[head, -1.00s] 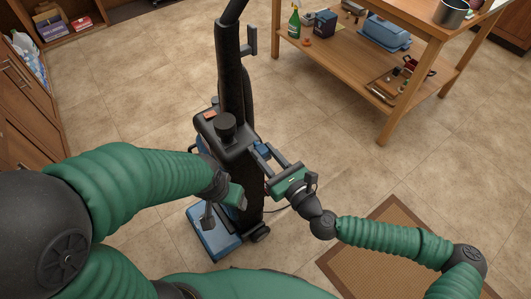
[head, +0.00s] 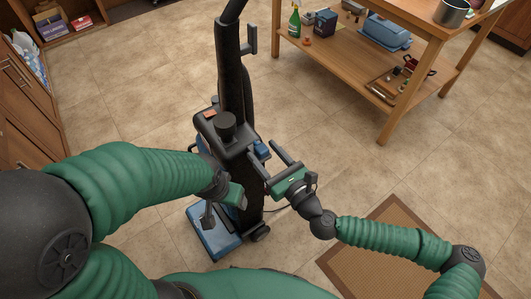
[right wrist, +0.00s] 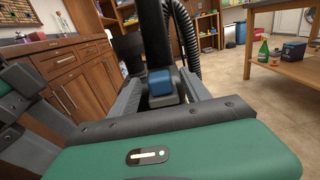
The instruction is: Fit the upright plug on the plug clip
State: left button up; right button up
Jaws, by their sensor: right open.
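The upright vacuum (head: 235,108) stands in the middle of the head view, black with a blue floor head (head: 212,238). A small blue block that looks like the plug (head: 262,149) sits at the vacuum's right side, and it also shows in the right wrist view (right wrist: 161,82). The dark part around it may be the clip; I cannot tell how fully they fit. My right gripper (head: 262,153) is open, with its fingers apart on either side of the blue block. My left gripper (head: 234,196) is beside the lower body; its fingers are not clear.
A thin dark cord (head: 281,211) shows below my right gripper. A wooden workbench (head: 378,62) with items on its shelf stands at the back right. A brown mat (head: 385,222) lies at the right. Wooden cabinets (head: 30,110) line the left. The tiled floor between is clear.

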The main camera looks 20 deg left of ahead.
jog(key=p+v, duration=0.5)
jog(key=v, duration=1.2)
jog(key=shift+p, duration=0.3)
jog(key=p+v, duration=0.3)
jog(key=v, duration=0.7)
